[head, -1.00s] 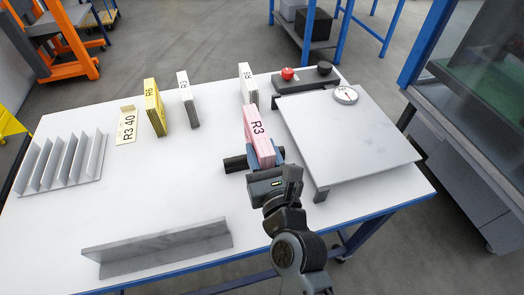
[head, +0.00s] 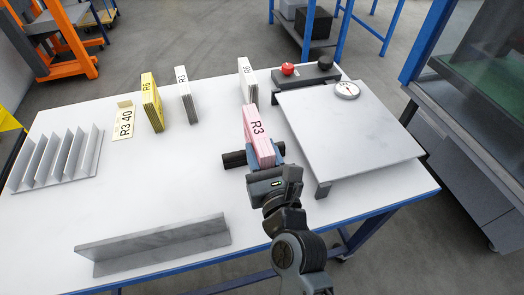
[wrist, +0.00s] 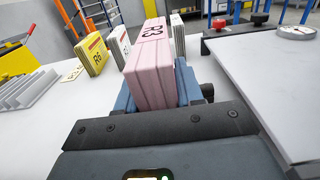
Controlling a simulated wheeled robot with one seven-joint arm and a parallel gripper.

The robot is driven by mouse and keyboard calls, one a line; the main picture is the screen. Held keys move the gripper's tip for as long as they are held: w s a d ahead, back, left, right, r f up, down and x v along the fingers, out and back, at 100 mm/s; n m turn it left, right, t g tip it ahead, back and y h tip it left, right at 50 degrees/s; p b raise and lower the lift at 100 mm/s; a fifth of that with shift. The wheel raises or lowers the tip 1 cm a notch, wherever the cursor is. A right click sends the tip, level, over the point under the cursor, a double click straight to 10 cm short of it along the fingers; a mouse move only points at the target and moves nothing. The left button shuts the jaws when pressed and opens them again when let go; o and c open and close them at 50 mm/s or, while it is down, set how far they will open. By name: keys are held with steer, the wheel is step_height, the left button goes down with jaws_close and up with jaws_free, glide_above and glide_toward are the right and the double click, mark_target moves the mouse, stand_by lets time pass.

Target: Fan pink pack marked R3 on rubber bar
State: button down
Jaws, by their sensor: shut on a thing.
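The pink pack marked R3 (head: 258,138) stands upright between the fingers of my gripper (head: 265,162). In the wrist view the pink pack (wrist: 155,72) is gripped between the blue fingers of my gripper (wrist: 162,98), its label facing up and away. The dark rubber bar (head: 235,159) lies on the table at the pack's lower end, its left part sticking out to the left. In the wrist view its right end shows just right of the fingers. Whether the pack touches the bar is hidden.
A raised grey plate with a dial (head: 347,90) stands right. A slotted rack (head: 60,160) is left, an angled ledge (head: 152,243) in front. Mid-left table is clear.

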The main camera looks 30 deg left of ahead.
steer(key=shift+f+b, duration=0.35)
steer(key=shift+f, duration=0.05)
steer(key=shift+a, duration=0.1)
stand_by(0.4)
steer(key=shift+w+a, duration=0.4)
steer(key=shift+w, duration=0.05)
steer(key=shift+a, duration=0.1)
steer(key=shift+w+a+f, duration=0.15)
steer(key=shift+w+a, duration=0.25)
steer(key=shift+p, duration=0.3)
steer(key=shift+w+a, duration=0.4)
steer(key=shift+a, duration=0.1)
steer(key=shift+w+a, duration=0.1)
steer(key=shift+w+a+r, duration=0.2)
steer(key=shift+w+a, duration=0.1)
steer(key=shift+a, duration=0.05)
